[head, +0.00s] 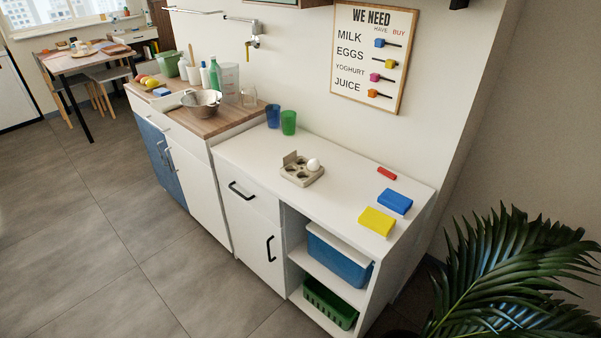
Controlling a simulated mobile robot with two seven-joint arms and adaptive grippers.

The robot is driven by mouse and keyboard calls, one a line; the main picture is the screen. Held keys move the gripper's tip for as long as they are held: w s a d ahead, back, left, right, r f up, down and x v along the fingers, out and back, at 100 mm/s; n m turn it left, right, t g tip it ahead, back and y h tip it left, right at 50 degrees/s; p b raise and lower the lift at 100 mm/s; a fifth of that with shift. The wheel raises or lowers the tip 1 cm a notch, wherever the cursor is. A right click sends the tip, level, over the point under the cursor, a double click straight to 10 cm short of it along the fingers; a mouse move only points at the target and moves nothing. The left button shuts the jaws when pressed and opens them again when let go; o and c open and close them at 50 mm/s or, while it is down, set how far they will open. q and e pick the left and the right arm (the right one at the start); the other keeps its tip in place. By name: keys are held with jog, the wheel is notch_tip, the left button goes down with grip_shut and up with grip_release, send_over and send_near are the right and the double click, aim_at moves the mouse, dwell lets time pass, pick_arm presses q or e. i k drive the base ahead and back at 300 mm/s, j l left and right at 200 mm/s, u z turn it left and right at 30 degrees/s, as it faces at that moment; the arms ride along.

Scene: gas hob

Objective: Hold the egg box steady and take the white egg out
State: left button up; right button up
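The egg box (301,177) is a small beige-grey carton on the white counter, with several round cups and a raised flap at its back left. The white egg (313,164) sits in a cup at the box's back right, its upper part standing above the rim. The other cups that show look empty. Neither of my grippers is in view, and nothing touches the box or the egg.
Blue (273,116) and green (289,122) cups stand behind the box to the left. A red piece (387,173), a blue block (395,201) and a yellow block (377,221) lie to the right. The white counter (255,150) around the box is clear. A plant (510,275) stands at front right.

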aim_at(314, 164)
jog(key=i+j+z, duration=0.15)
jog(key=z, duration=0.2)
jog(key=i+j+z, duration=0.1)
jog(key=z, duration=0.25)
jog(key=j+z, duration=0.35)
jog(key=i+j+z, duration=0.15)
jog(key=j, duration=0.3)
jog(key=i+j+z, duration=0.15)
jog(key=j, duration=0.3)
jog(key=k, duration=0.05)
